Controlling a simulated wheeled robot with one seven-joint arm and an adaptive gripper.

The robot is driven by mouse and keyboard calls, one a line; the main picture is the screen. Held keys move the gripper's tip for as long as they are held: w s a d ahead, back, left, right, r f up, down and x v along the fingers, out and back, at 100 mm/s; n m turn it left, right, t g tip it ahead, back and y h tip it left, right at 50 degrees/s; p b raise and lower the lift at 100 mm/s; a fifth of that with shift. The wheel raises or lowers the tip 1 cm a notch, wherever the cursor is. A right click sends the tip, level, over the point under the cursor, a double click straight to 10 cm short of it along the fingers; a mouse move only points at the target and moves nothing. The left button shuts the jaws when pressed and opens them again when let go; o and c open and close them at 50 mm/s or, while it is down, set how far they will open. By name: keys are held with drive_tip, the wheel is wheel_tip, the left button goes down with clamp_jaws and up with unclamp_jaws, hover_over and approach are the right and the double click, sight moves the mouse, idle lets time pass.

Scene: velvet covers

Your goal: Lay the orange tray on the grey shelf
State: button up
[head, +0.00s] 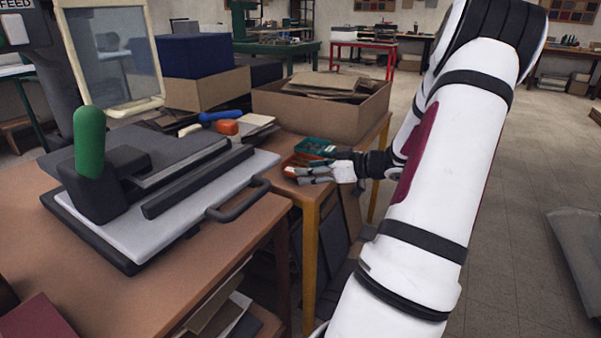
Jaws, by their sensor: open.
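A small orange-red tray (296,160) lies on the wooden table at the centre, near its front right corner. Its near side is partly hidden by my gripper (300,174). My gripper is open and reaches in from the right, with its fingers over or beside the tray; I cannot tell whether they touch it. Nothing shows held in it. I cannot pick out the grey shelf for certain in this view.
A teal tray (316,146) lies just behind the orange one. A cardboard box (335,117) stands behind them. A press with a green handle (89,140) fills the left bench. An orange block (227,127) lies farther back. The floor at right is mostly clear.

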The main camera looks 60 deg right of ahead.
sight(292, 170)
drive_tip(key=b+x, duration=0.2)
drive_tip(key=x, duration=0.3)
drive_tip(key=shift+b, duration=0.35)
drive_tip(key=shift+r, duration=0.1)
clamp_jaws()
drive_tip(key=shift+r, duration=0.15)
drive_tip(key=shift+r+p, duration=0.5)
wheel_tip(292, 170, up, 3)
drive_tip(key=shift+f+p, duration=0.1)
drive_tip(key=shift+p, duration=0.85)
drive_tip(key=s+a+p, duration=0.4)
drive_tip(key=s+a, duration=0.4)
drive_tip(key=s, duration=0.5)
drive_tip(key=shift+s+a+r+p, duration=0.2)
drive_tip(key=shift+s+r+p, duration=0.15)
drive_tip(key=shift+r, duration=0.1)
